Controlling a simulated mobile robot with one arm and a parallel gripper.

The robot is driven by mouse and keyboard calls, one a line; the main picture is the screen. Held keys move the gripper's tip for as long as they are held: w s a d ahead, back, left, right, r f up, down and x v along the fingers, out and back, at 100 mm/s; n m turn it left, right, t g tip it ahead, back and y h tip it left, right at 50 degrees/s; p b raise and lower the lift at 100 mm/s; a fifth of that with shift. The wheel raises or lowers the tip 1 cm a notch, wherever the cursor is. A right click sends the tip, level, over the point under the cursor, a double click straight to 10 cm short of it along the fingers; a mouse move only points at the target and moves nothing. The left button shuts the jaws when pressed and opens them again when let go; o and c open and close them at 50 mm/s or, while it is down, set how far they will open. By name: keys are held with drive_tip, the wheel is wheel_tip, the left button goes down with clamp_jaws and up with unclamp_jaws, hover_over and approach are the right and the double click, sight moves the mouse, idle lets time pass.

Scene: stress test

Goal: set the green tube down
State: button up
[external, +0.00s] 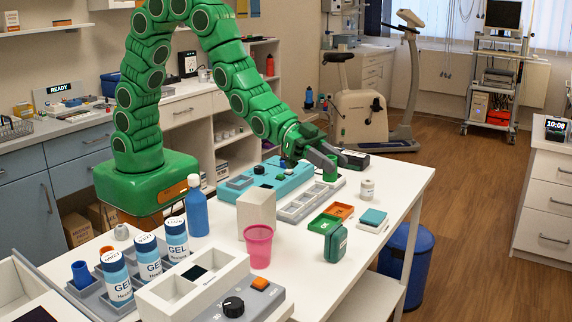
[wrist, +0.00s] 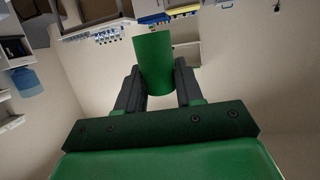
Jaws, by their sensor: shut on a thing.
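The green tube (external: 330,172) is between the dark fingers of my gripper (external: 336,163), above the right side of the white table in the external view. In the wrist view the green tube (wrist: 154,62) stands between the two fingers of my gripper (wrist: 154,85), which is shut on it. In the external view the fingers partly cover the tube. I cannot tell whether its lower end touches anything.
A grey compartment tray (external: 300,203) and a teal device (external: 268,183) lie close by. A small white jar (external: 367,189), an orange tray (external: 340,211), a green tray (external: 323,224) and a dark box (external: 354,160) are around. Bare table (external: 392,180) shows at right.

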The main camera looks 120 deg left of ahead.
wheel_tip(320, 180, up, 7)
drive_tip(key=s+a+m+h, duration=0.1)
drive_tip(key=s+h, duration=0.1)
drive_tip(key=f, duration=0.2)
drive_tip(key=w+f+y, duration=0.1)
drive_tip(key=f, duration=0.2)
drive_tip(key=w+d+f+n+y, duration=0.1)
drive_tip(key=f, duration=0.1)
drive_tip(key=shift+f, duration=0.35)
wheel_tip(320, 180, down, 8)
drive_tip(key=a+n+y, duration=0.1)
drive_tip(key=n+y, duration=0.1)
drive_tip(key=shift+w+y, duration=0.3)
drive_tip(key=shift+w, duration=0.15)
